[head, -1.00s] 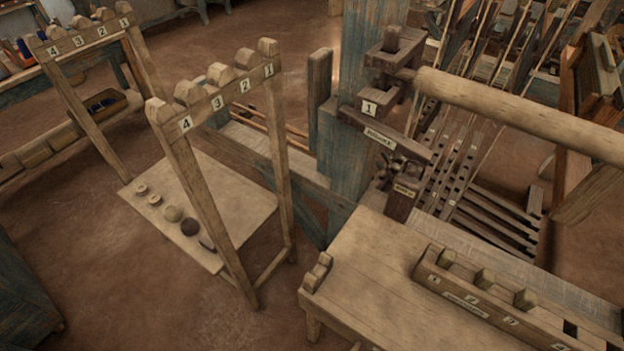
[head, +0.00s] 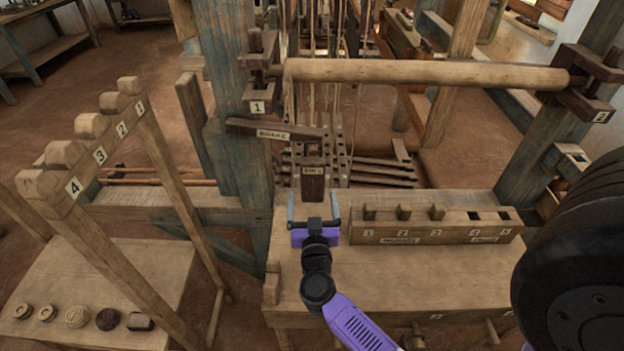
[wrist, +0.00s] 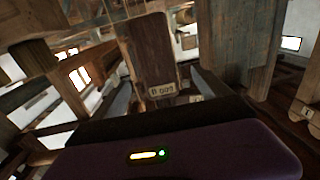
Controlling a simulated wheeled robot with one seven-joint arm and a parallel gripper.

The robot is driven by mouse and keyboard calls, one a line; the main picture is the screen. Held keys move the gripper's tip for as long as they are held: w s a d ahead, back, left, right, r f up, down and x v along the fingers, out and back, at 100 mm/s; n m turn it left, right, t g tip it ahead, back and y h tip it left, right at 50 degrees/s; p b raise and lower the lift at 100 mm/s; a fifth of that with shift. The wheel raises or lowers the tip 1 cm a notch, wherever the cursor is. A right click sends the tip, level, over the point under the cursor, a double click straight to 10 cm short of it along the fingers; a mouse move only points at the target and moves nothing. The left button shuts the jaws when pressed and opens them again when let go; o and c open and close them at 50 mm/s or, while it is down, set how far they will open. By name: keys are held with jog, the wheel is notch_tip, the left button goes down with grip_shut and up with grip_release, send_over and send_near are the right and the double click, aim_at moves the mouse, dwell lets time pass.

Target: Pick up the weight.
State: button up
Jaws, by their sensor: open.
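A dark brown wooden block with a small pale label (head: 313,186), which I take to be the weight, stands upright at the back edge of the bench, below a labelled lever. The label is too small to read surely. My gripper (head: 313,204) is open and empty, just in front of the block, with one finger toward each side of it. In the wrist view the block (wrist: 150,55) rises straight ahead, in line with the gap between the fingers (wrist: 162,100). I cannot tell whether the fingertips reach past its front face. The block's back is hidden.
The bench (head: 400,285) carries a numbered wooden rack (head: 430,232) right of my gripper. The lever (head: 275,131) and a thick roller (head: 420,74) lie above and behind. A low table (head: 150,270) at left holds several small round pieces. A blue-grey post (head: 235,150) stands left of the block.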

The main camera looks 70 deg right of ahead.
aim_at(314, 184)
jog(key=shift+m+g, duration=0.3)
jog(key=shift+g, duration=0.2)
jog(key=x, duration=0.4)
jog(key=shift+s+d+f, duration=0.2)
jog(key=shift+s, duration=0.05)
jog(key=x, duration=0.5)
jog(key=shift+w+d+r, duration=0.25)
jog(key=shift+w+r, duration=0.05)
jog(key=shift+r, duration=0.1)
